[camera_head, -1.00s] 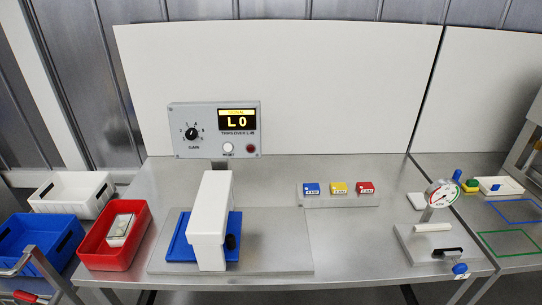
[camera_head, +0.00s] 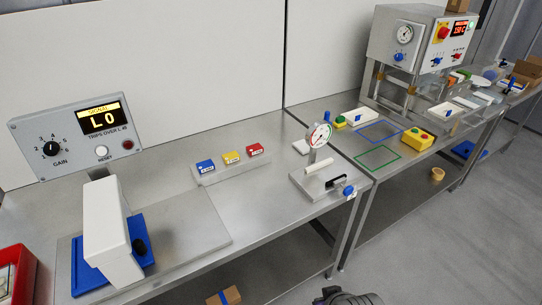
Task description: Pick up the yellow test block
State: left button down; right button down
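The yellow test block (camera_head: 231,157) sits in the middle of a low grey rack (camera_head: 236,172) on the steel bench. A blue block (camera_head: 205,166) stands on its left and a red block (camera_head: 255,150) on its right. All three show a white label on the front. No gripper fingers show near the blocks or elsewhere. A dark part at the bottom edge may belong to one of my arms, but no fingertips can be made out on it.
A white arch over a blue tray (camera_head: 78,275) and a display box (camera_head: 75,135) stand left of the rack. A dial gauge stand (camera_head: 319,136) stands to the right. The bench between arch and gauge is clear in front of the rack.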

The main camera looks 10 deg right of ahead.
aim_at(231, 157)
jog(key=i+l+u, duration=0.1)
jog(key=i, duration=0.3)
jog(key=i+l+u, duration=0.1)
jog(key=i+l, duration=0.2)
jog(key=i+l+u, duration=0.1)
jog(key=i+l, duration=0.15)
jog(key=i, duration=0.2)
